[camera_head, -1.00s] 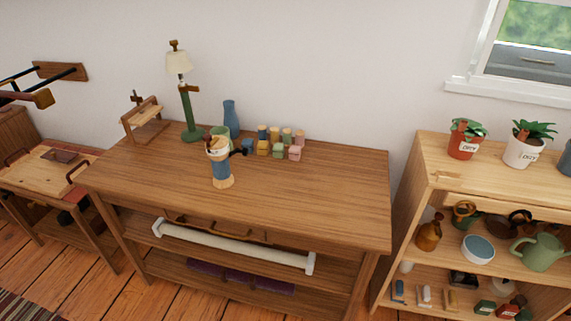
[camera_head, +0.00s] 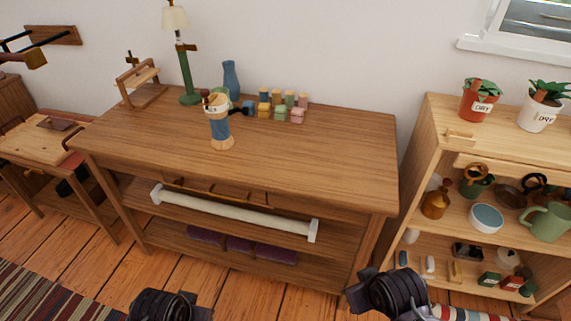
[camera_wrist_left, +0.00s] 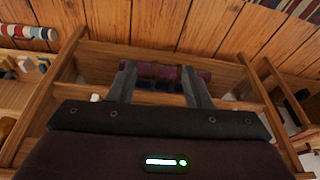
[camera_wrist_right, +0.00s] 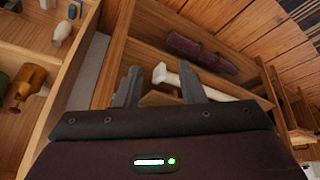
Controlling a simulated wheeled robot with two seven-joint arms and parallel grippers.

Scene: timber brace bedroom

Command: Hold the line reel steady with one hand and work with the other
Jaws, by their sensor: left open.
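The line reel (camera_head: 220,130) appears to be the small upright piece with a wooden base, a blue band and a white labelled top. It stands on the wooden workbench (camera_head: 300,155), left of the middle. My left gripper (camera_wrist_left: 157,75) is open and empty in its wrist view, in front of the bench's lower shelves. My right gripper (camera_wrist_right: 160,75) is also open and empty, with a white rod end beyond its fingers. Both arms show dark at the bottom of the head view, well below and apart from the reel. The reel is in neither wrist view.
Several coloured blocks (camera_head: 280,110), a blue vase (camera_head: 231,80) and a green lamp (camera_head: 187,75) stand behind the reel. A white rod (camera_head: 235,213) lies below the benchtop. A shelf unit (camera_head: 440,125) with pots stands at right. The benchtop's front and right are clear.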

